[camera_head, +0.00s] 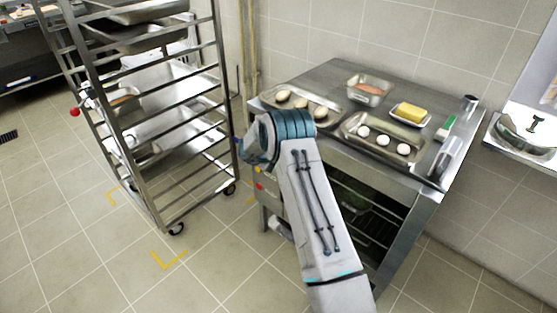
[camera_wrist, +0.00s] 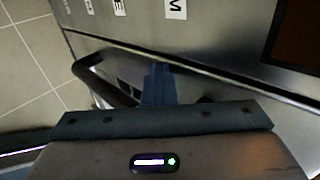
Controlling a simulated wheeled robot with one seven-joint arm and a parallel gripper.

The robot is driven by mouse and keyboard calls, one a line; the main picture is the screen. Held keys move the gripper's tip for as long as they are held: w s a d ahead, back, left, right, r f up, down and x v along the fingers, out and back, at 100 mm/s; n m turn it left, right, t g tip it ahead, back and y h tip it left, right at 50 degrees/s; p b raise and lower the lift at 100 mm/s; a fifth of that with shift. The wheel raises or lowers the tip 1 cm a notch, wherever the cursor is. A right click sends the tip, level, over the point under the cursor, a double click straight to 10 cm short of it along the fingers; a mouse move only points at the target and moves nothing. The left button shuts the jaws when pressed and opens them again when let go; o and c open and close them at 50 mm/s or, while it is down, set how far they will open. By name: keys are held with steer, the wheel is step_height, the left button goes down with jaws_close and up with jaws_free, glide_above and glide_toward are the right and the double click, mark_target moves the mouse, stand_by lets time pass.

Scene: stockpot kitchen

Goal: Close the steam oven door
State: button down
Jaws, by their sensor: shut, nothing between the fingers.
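The steam oven (camera_head: 408,190) is a steel unit at the right in the head view. Its dark cavity with wire racks shows beside my arm, so the front stands open there. A grey panel (camera_head: 405,235) edges the cavity on the right; I cannot tell whether it is the door or the side wall. In the wrist view, my gripper (camera_wrist: 158,85) is shut and empty, close to a steel surface with white labels. A dark bar handle (camera_wrist: 105,85) is just left of the fingertips; contact is unclear. My arm hides much of the oven front in the head view.
Trays of food (camera_head: 385,137) lie on the oven top. A wheeled steel rack (camera_head: 185,190) stands to the left, with yellow floor marks (camera_head: 168,260) near it. A wall basin (camera_head: 522,135) is at the right. Tiled floor in front is clear.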

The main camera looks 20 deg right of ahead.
steer(key=s+a+f+v, duration=0.1)
steer(key=f+v, duration=0.1)
steer(key=v, duration=1.1)
steer(key=shift+a, duration=0.25)
step_height(320, 180, up, 13)
steer(key=w+a+n+t+y, duration=0.2)
steer(key=n+t+y, duration=0.1)
steer(key=n+t, duration=0.25)
steer(key=s+a+r+n+y, duration=0.5)
steer(key=s+r+n+y, duration=0.1)
steer(key=r+n, duration=0.4)
steer(key=s+d+n+g, duration=0.2)
steer(key=s+n, duration=0.2)
steer(key=s, duration=0.8)
steer(key=s+d+f+n+g+p, duration=0.1)
steer(key=s+d+n+g, duration=0.2)
steer(key=s, duration=0.9)
steer(key=s+d+n+g+h, duration=0.1)
steer(key=s+d+n+g, duration=0.1)
steer(key=s+n, duration=0.5)
steer(key=s+d, duration=0.1)
steer(key=s, duration=0.3)
steer(key=shift+s+f+g+p, duration=0.15)
steer(key=shift+s+g+p, duration=0.2)
steer(key=shift+s+p, duration=0.05)
